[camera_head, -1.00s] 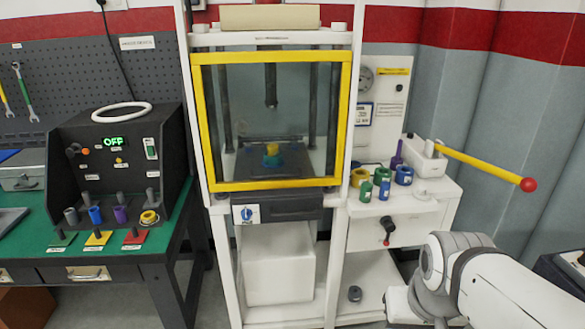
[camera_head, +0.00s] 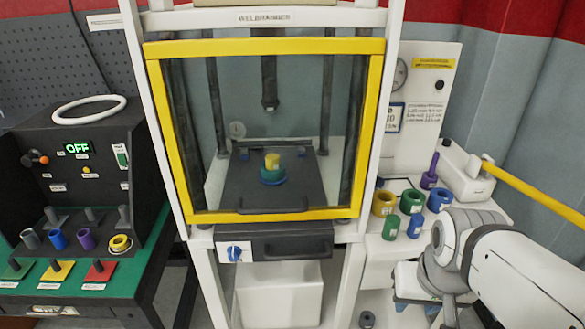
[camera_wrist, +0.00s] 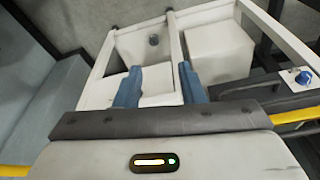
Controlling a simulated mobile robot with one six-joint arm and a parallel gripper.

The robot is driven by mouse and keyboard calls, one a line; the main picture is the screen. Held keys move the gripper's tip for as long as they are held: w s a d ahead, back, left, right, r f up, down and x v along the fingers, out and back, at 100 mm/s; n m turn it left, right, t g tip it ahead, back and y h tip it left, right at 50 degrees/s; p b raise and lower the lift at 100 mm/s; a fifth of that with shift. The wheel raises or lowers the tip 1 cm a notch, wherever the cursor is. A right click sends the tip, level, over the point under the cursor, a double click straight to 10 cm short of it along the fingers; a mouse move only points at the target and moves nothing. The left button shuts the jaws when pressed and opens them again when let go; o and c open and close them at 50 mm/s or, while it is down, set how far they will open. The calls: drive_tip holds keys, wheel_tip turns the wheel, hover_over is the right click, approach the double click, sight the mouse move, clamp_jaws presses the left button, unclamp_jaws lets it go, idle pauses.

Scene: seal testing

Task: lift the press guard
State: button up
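The press guard (camera_head: 265,215) is a clear panel in a yellow frame. It is down across the front of the white press in the head view. Behind it a yellow and teal part (camera_head: 272,172) stands on the dark press bed, below the ram (camera_head: 269,85). In the wrist view a yellow bar, apparently the guard's edge (camera_wrist: 296,115), shows at the right. My gripper (camera_wrist: 160,70) has its two blue fingers apart with nothing between them. In the head view my arm is at the lower right, away from the guard, and the fingers are mostly hidden.
A dark drawer front with a blue knob (camera_head: 235,253) sits below the guard. Colored rings (camera_head: 411,201) and a yellow lever (camera_head: 535,190) are to the right. A black test box (camera_head: 80,170) reading OFF stands on the green bench at left.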

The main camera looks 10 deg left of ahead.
drive_tip(key=shift+w+d, duration=0.15)
drive_tip(key=shift+w, duration=0.15)
drive_tip(key=shift+s, duration=0.1)
